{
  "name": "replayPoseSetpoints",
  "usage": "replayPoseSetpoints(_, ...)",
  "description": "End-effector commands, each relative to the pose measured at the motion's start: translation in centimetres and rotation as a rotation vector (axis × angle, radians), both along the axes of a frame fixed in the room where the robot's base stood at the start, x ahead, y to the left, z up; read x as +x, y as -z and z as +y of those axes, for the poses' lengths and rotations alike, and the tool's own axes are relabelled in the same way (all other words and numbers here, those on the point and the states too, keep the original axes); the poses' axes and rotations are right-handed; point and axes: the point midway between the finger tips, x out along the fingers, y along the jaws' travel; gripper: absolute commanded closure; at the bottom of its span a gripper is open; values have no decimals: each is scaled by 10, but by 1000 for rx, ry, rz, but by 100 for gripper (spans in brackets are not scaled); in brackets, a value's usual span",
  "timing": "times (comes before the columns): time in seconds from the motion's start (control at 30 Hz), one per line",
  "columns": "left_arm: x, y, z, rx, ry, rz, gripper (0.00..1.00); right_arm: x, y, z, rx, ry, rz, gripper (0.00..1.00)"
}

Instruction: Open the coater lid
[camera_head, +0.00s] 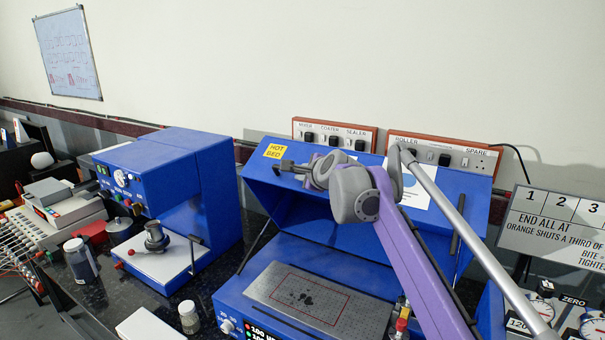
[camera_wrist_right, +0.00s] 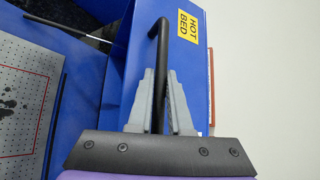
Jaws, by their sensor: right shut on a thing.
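The coater (camera_head: 230,300) is a blue machine with a grey perforated bed (camera_head: 262,283) marked by a red rectangle and dark spots. Its blue lid (camera_head: 345,222) stands raised and tilted over the bed, with a yellow HOT BED label (camera_head: 274,151). My right gripper (camera_head: 283,166) is at the lid's front edge near the label. In the right wrist view its grey fingers (camera_wrist_right: 160,100) are shut on a black bar handle (camera_wrist_right: 158,45) of the lid. In the head view the handle is mostly hidden by my gripper and arm. My left gripper is not in view.
A blue press-like machine (camera_head: 165,165) stands to the left, with a dark jar (camera_head: 80,262) and a small vial (camera_head: 189,318) on the black counter. Switch panels (camera_head: 335,134) are on the wall behind the lid. A sign (camera_head: 560,225) and dials stand at the right.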

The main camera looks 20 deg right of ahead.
Motion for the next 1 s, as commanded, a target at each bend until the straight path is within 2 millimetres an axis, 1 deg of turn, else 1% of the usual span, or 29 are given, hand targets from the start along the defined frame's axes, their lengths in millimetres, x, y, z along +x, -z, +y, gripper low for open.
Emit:
replayPoseSetpoints(0.03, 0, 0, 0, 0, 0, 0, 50, 0, 0, 0, -1, 0, 0, 100)
replayPoseSetpoints(0.07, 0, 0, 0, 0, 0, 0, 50, 0, 0, 0, 0, 0, 0, 79)
replayPoseSetpoints(0.2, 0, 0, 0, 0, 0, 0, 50, 0, 0, 0, 0, 0, 0, 54)
replayPoseSetpoints(0.47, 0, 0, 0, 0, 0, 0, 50, 0, 0, 0, 0, 0, 0, 53)
replayPoseSetpoints(0.57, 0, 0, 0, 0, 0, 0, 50, -4, -1, 0, 1, 0, 0, 53)
replayPoseSetpoints(0.67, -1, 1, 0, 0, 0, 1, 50, -15, -6, 0, 3, 2, 1, 53)
replayPoseSetpoints(1.0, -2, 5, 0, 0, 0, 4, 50, -76, -31, 2, 0, 2, 1, 53)
